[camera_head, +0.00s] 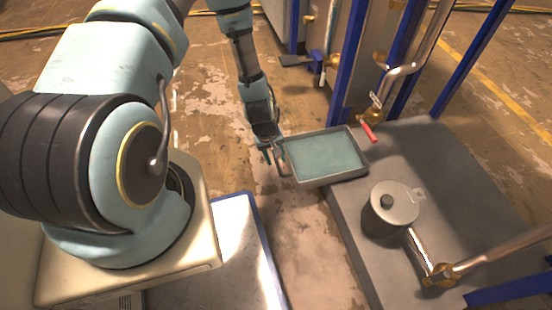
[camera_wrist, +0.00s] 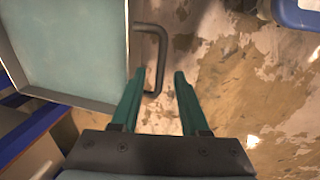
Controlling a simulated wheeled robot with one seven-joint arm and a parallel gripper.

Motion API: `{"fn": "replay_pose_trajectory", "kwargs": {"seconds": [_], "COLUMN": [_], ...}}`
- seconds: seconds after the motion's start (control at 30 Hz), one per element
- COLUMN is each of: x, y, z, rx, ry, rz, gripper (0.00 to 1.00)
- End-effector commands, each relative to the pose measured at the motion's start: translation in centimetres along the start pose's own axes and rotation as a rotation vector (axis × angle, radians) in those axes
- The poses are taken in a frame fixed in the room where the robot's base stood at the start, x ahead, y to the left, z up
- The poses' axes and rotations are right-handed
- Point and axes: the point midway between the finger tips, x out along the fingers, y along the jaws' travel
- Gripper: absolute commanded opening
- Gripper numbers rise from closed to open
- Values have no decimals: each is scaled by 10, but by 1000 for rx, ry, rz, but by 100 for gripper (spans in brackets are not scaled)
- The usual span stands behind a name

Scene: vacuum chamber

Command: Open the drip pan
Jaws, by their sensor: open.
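The drip pan (camera_head: 326,156) is a shallow grey tray with a pale teal inside. It sticks out over the left edge of the dark base platform. In the wrist view the pan (camera_wrist: 75,45) fills the upper left, and its bent bar handle (camera_wrist: 160,60) stands out from its side. My gripper (camera_head: 272,158) is at the handle end of the pan. In the wrist view my gripper (camera_wrist: 158,85) is open, with one green finger on each side of the handle's lower end. I cannot tell whether either finger touches the handle.
The dark platform (camera_head: 450,180) carries a grey cylinder (camera_head: 392,205) with pipes. A red-handled valve (camera_head: 368,130) and blue frame posts (camera_head: 348,70) stand behind the pan. Stained concrete floor (camera_head: 300,230) lies open between my base and the platform.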

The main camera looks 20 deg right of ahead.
Motion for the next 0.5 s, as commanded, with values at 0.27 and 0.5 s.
{"fn": "replay_pose_trajectory", "kwargs": {"seconds": [0.27,0.5], "x": [-60,-86], "y": [1,0], "z": [-1,0], "rx": [-1,0], "ry": [2,0], "rz": [1,0], "gripper": [45,45]}}
